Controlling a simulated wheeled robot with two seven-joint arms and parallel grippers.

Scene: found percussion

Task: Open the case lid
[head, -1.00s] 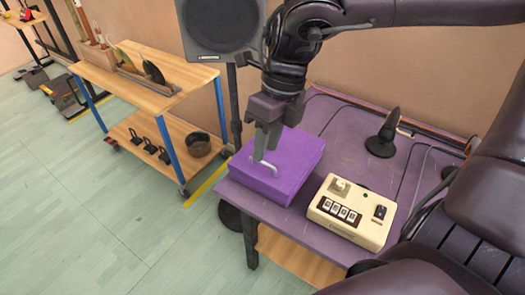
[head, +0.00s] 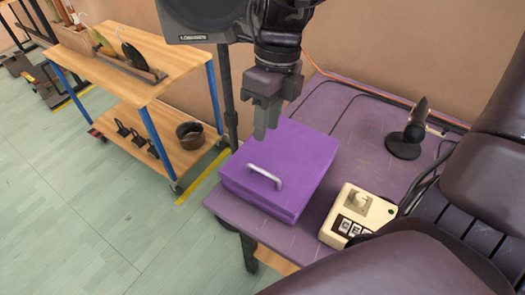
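The purple case (head: 292,153) sits on the purple table with its lid down flat. A pale metal handle (head: 264,177) is on the lid near its front-left edge. Whether the fingertips touch the lid is unclear. My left gripper is out of view.
A cream control box (head: 358,213) stands right of the case. A dark microphone-like object (head: 407,138) and cables lie behind it. A speaker (head: 203,18) on a stand rises at the back. A wooden cart (head: 128,73) stands left, with clear floor before it.

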